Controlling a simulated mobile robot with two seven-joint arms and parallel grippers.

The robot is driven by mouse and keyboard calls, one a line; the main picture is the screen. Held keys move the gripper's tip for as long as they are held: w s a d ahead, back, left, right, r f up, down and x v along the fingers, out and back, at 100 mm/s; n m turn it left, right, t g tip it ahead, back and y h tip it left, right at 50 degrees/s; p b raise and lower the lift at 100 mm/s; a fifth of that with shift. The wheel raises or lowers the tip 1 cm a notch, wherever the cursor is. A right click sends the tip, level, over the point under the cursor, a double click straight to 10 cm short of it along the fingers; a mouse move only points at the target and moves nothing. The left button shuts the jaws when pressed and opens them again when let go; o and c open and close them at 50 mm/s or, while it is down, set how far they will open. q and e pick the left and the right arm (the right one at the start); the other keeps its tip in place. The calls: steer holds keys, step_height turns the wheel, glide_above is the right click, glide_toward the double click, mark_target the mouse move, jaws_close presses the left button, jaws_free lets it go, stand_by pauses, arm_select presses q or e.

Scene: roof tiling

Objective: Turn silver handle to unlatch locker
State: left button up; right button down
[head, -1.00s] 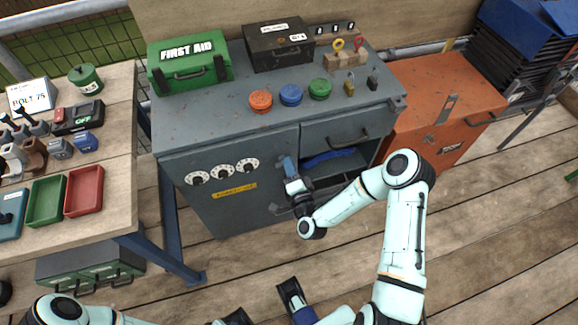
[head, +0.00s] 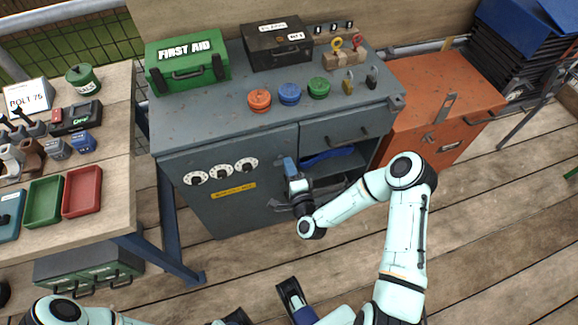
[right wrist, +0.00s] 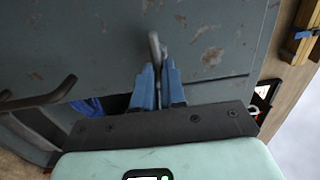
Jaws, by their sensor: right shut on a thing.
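The silver handle (right wrist: 154,48) shows in the right wrist view as a thin upright metal bar against the grey locker door (right wrist: 110,35). My right gripper (right wrist: 157,88) is shut on it, one blue finger on each side. In the head view my right gripper (head: 289,165) is at the upper right of the locker door (head: 245,212) and hides the handle. The door looks closed on the grey cabinet (head: 205,125). My left gripper (head: 264,306) is low in the head view, its fingers apart, far from the cabinet and partly cut off.
Right of the door are a drawer (head: 335,130) with a dark handle and an open compartment (head: 335,168) holding something blue. Three dials (head: 221,171) are on the door. A workbench (head: 110,185) stands left, an orange chest (head: 435,105) right. The floor in front is mostly clear.

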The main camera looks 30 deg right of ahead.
steer(key=c, duration=1.2)
jaws_free()
steer(key=p+v, duration=0.1)
steer(key=v, duration=1.2)
steer(key=shift+s, duration=0.2)
